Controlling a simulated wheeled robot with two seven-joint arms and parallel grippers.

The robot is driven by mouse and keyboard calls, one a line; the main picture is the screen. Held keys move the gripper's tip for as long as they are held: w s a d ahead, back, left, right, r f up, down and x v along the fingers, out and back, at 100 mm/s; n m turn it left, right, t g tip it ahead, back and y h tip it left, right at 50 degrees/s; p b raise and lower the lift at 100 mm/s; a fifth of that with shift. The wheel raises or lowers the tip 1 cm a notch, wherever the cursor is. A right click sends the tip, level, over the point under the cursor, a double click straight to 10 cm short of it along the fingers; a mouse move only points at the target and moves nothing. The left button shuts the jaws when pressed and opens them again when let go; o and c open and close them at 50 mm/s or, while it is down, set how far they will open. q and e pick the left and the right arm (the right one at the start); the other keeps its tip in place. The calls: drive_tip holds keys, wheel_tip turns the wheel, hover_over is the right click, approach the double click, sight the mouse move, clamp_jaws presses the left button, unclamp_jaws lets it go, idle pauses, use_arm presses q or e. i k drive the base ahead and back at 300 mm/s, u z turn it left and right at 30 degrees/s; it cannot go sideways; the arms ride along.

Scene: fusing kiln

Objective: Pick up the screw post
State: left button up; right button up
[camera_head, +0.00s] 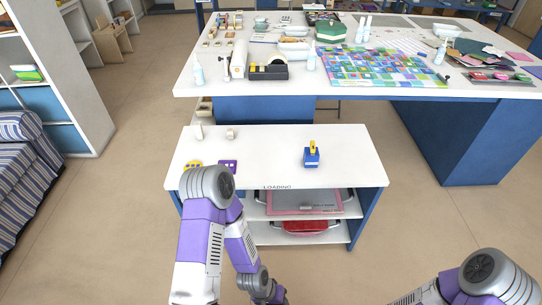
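A small blue block with a yellow upright part (312,152) stands on the right half of the white loading table. Two small whitish pieces, one upright (198,131) and one short and round (230,133), stand at the table's back left. I cannot tell for sure which of these is the screw post. My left arm is folded in front of the table, and its wrist runs out of the bottom edge; its gripper does not show. Only part of my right arm shows at the bottom right; its gripper is out of view.
The loading table (270,160) also bears a yellow disc (193,165) and a purple plate (228,165), partly behind my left arm. Below are shelves with a pink-edged tray (290,204) and a red item (305,226). A large cluttered worktable (210,88) stands behind.

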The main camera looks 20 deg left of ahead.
sight(310, 160)
drive_tip(key=u, duration=0.7)
drive_tip(key=i, duration=0.45)
